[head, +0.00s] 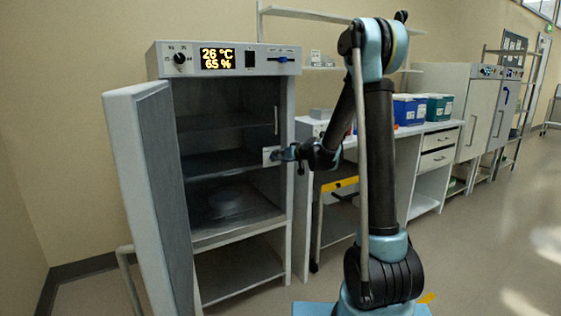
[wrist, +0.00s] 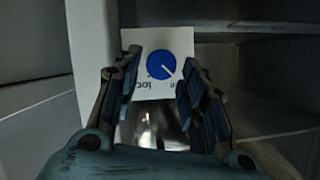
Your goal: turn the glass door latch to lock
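The latch is a round blue knob (wrist: 161,66) with a white pointer line slanting to the lower right, on a white plate (wrist: 148,92). The plate's lettering below the knob is partly hidden by the fingers. In the head view the plate (head: 267,157) sits at the right edge of the chamber opening; the knob is hidden there by my gripper (head: 282,155). In the wrist view my gripper (wrist: 160,61) is open, one finger on each side of the knob. I cannot tell whether either finger touches it. A slim vertical handle (head: 276,120) stands above the plate.
The cabinet's thick outer door (head: 135,150) stands open to the left. The cabinet's top panel (head: 225,60) reads 26 °C and 65 %. A bench (head: 440,127) with blue and green boxes (head: 437,107) stands to the right. The floor at right is clear.

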